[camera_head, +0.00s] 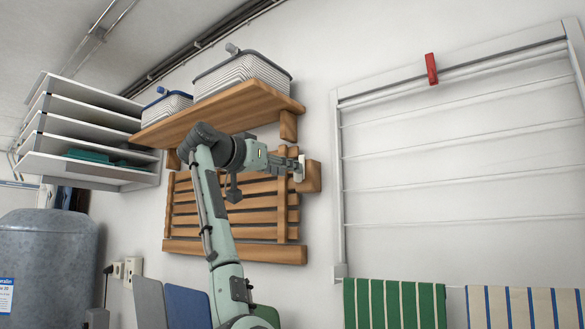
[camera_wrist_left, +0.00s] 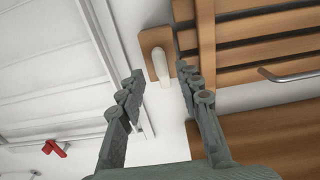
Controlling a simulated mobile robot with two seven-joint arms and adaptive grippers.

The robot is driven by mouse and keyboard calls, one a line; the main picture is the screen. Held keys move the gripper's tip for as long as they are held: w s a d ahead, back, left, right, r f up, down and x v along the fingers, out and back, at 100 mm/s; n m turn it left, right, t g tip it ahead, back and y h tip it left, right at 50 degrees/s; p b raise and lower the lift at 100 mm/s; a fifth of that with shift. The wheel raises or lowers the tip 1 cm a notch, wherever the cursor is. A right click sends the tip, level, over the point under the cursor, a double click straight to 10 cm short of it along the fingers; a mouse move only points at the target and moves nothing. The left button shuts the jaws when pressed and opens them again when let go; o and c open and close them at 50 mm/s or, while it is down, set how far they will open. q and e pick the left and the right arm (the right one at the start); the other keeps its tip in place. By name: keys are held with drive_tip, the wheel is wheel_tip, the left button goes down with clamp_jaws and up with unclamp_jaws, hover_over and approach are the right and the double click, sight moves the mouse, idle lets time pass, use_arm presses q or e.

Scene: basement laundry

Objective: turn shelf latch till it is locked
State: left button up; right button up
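The shelf latch is a white lever (camera_wrist_left: 162,68) on a brown wooden block (camera_wrist_left: 151,38) fixed to the wall. In the head view the white lever (camera_head: 299,168) and block (camera_head: 314,177) sit at the right edge of the slatted wooden rack, below the shelf. My left gripper (camera_head: 289,164) reaches the lever from the left in the head view and partly hides it. In the left wrist view my left gripper (camera_wrist_left: 160,76) is open, a finger on each side of the lever. Gaps show beside the lever; I see no clear contact. My right gripper is not in view.
The wooden shelf (camera_head: 222,112) above holds two baskets (camera_head: 243,72). The slatted rack (camera_head: 230,205) lies behind my left arm. A white drying frame (camera_head: 338,185) with a red clip (camera_head: 431,69) is on the wall to the right. A grey tank (camera_head: 45,265) stands at left.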

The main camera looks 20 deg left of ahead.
use_arm(q)
drive_tip(key=shift+x, duration=1.4)
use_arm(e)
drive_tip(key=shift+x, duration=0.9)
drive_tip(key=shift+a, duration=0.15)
use_arm(q)
clamp_jaws()
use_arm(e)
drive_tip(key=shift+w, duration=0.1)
